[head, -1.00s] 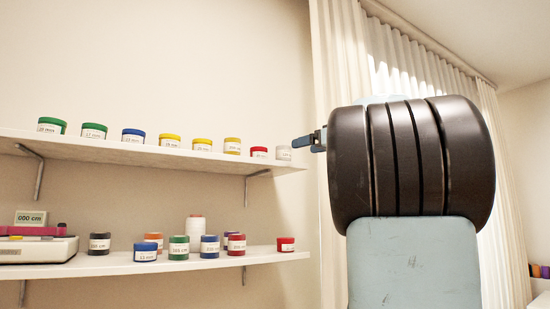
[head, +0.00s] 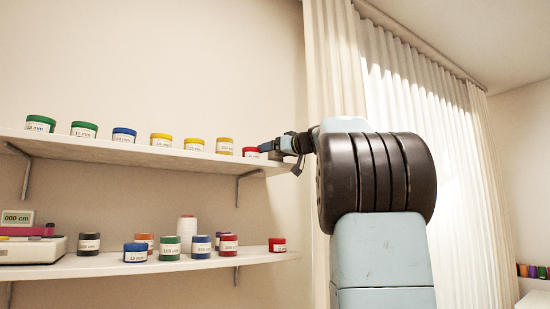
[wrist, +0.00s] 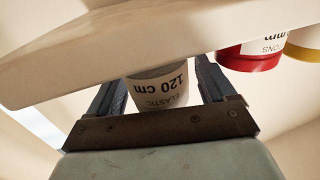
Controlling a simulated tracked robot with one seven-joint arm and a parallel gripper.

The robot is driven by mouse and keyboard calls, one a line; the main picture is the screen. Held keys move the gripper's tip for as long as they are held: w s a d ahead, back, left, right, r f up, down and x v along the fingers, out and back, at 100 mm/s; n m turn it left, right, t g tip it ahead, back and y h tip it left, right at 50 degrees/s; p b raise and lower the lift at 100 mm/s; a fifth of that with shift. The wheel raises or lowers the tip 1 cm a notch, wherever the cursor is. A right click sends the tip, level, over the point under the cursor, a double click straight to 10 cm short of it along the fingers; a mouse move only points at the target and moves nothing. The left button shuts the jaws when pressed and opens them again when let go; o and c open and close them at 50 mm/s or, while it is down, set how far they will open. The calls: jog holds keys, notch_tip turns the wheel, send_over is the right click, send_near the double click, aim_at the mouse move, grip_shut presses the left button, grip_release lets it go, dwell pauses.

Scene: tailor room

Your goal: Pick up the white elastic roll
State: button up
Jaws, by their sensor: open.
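The white elastic roll (wrist: 160,88) shows in the wrist view, with a label reading "ELASTIC 120 cm" upside down. It is at the shelf edge, between the two fingers of my gripper (wrist: 156,84). The fingers are open, one on each side of the roll; I cannot tell whether either touches it. In the head view my gripper (head: 277,147) is at the right end of the upper shelf (head: 130,149), and it hides the roll.
A red roll (head: 251,152) stands close to the left of my gripper, with yellow, blue and green rolls further left. The lower shelf (head: 190,265) holds several more rolls, a white spool and a scale. Curtains (head: 335,80) hang at the right.

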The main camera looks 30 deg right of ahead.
jog(key=shift+w+a, duration=0.1)
jog(key=shift+w, duration=0.35)
jog(key=c, duration=1)
jog(key=shift+c, duration=0.2)
